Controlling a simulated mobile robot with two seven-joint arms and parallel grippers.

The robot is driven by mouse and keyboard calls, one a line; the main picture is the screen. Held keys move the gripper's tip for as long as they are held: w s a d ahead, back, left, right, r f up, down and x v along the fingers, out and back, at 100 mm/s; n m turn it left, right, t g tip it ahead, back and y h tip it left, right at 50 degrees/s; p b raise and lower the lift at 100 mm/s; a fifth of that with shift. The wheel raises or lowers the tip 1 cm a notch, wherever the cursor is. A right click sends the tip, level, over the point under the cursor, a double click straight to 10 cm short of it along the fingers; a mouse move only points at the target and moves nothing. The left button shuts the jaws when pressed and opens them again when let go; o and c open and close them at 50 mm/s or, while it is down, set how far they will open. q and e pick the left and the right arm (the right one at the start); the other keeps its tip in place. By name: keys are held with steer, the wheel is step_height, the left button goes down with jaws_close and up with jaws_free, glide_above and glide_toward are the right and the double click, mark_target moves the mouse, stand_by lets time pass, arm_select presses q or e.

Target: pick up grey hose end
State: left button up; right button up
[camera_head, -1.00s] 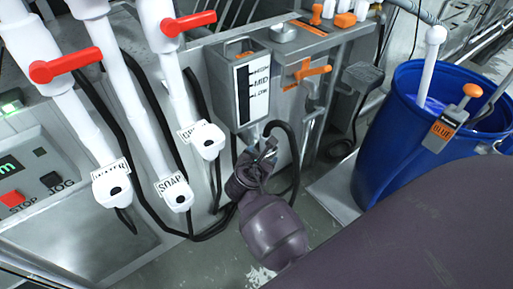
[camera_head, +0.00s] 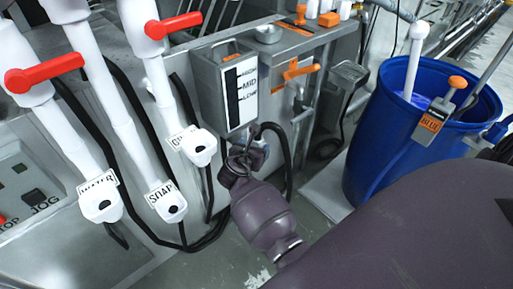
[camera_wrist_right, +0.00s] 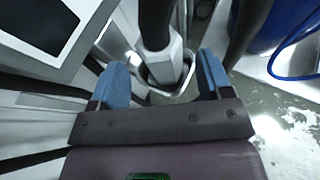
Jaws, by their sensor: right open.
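The grey hose end (camera_wrist_right: 165,62) is a pale, faceted nozzle on a dark hose. In the right wrist view it hangs between the two blue finger pads of my right gripper (camera_wrist_right: 163,80), with the pads apart on either side. In the head view my right gripper (camera_head: 252,152) is at the hose end below the level gauge box, and the wrist hides most of the nozzle. The black hose (camera_head: 287,150) arcs above and right of the gripper. My right gripper is open. My left gripper is not in view.
White nozzles labelled WATER (camera_head: 100,200) and SOAP (camera_head: 167,202) hang at left, with red-handled valves (camera_head: 45,72) above. The level gauge box (camera_head: 226,85) stands above my gripper. A blue barrel (camera_head: 365,165) stands at right. Black cables run along the machine front.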

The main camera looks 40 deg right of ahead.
steer(key=b+x, duration=0.1)
steer(key=x, duration=0.3)
steer(key=shift+f, duration=0.25)
steer(key=shift+r, duration=0.1)
steer(key=c, duration=1.1)
